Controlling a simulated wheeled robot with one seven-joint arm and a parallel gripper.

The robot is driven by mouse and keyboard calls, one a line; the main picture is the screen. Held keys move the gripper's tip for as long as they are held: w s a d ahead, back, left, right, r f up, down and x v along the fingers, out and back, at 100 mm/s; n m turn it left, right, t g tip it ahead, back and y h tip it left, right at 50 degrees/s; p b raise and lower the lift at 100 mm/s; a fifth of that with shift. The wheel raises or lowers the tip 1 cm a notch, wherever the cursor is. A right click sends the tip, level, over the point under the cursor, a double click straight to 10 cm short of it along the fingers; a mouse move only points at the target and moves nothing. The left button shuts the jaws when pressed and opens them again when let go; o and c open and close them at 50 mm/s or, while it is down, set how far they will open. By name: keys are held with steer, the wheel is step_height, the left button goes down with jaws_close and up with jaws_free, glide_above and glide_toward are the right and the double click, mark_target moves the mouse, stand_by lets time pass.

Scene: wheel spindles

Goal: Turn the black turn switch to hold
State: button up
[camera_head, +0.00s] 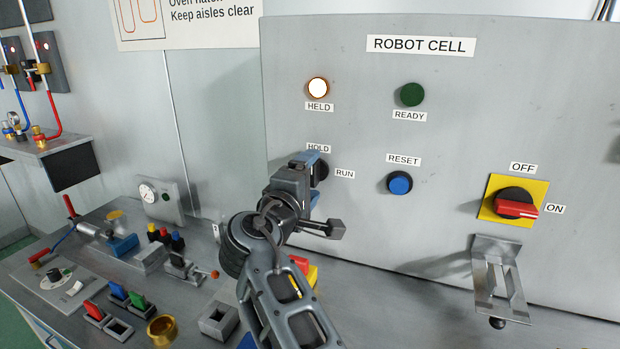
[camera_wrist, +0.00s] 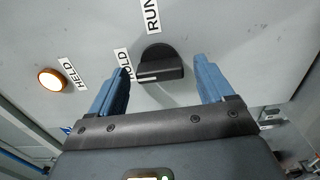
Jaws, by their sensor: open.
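The black turn switch (camera_wrist: 163,62) is on the panel between the HOLD and RUN labels. Its white mark lies at the end toward the HOLD label (camera_wrist: 124,62), away from RUN (camera_wrist: 152,16). My gripper (camera_wrist: 164,76) is open, with one blue finger on each side of the switch. Gaps show between the fingers and the switch, and nothing is gripped. In the head view my gripper (camera_head: 304,166) covers most of the switch; only a dark edge of it (camera_head: 322,170) shows at the right.
The HELD lamp (camera_head: 318,88) glows, and the green READY lamp (camera_head: 412,94) looks dark. A blue RESET button (camera_head: 400,183) and a red OFF/ON switch (camera_head: 515,207) are farther right. A crowded bench with coloured parts (camera_head: 130,297) lies below left.

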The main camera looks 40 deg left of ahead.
steer(key=b+v, duration=0.1)
steer(key=v, duration=0.6)
steer(key=shift+s, duration=0.2)
steer(key=shift+s+d, duration=0.1)
